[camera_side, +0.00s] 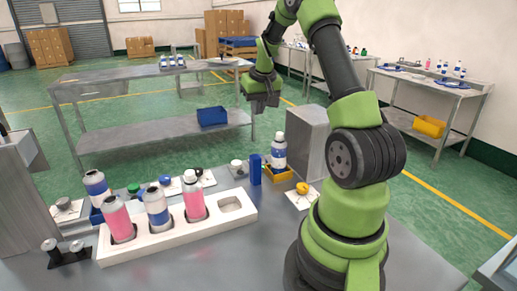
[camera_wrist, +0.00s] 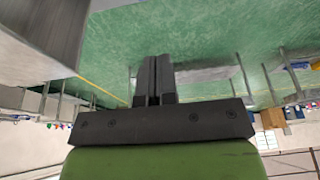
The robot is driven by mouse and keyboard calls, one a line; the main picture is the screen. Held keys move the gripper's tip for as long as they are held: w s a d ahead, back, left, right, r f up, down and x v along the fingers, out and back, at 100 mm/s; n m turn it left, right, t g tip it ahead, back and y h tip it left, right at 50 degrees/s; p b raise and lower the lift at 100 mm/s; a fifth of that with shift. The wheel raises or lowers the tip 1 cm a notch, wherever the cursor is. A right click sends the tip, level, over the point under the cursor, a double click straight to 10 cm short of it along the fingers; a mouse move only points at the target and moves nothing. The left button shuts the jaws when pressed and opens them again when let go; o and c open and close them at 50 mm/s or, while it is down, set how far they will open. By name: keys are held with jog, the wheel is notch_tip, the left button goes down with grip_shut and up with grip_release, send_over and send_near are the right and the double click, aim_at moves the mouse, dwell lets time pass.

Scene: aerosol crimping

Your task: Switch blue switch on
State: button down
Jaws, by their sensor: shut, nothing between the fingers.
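A small blue knob (camera_side: 165,182) sits on a white plate behind the white bottle tray, between a green knob (camera_side: 133,188) and a black-topped one (camera_side: 197,172). It looks like the blue switch, but it is too small to tell its setting. My gripper (camera_side: 262,108) is high above and behind the bench, right of the knob and well apart from it. Its fingers (camera_wrist: 154,80) are shut together and empty in the wrist view. The wrist view shows no blue switch.
A white tray (camera_side: 240,222) holds pink and blue bottles. A blue cylinder (camera_side: 255,169), a bottle (camera_side: 279,150) in a yellow holder, a grey box (camera_side: 306,140) and a yellow knob (camera_side: 301,188) stand right of the blue knob.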

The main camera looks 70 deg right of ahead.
jog(key=shift+s+d+f, duration=0.25)
jog(key=shift+d+f, duration=0.15)
jog(key=shift+d, duration=0.05)
jog(key=shift+s+d+f, duration=0.2)
jog(key=shift+d+f, duration=0.2)
jog(key=shift+d, duration=0.05)
jog(key=x, duration=0.9)
jog(key=s+x, duration=0.1)
jog(key=x, duration=0.3)
jog(key=shift+w+a+f, duration=0.1)
jog(key=shift+a+f, duration=0.2)
jog(key=shift+f, duration=0.3)
jog(key=shift+f, duration=0.3)
jog(key=shift+s+a+r, duration=0.2)
jog(key=shift+s+a, duration=0.3)
jog(key=shift+s, duration=0.05)
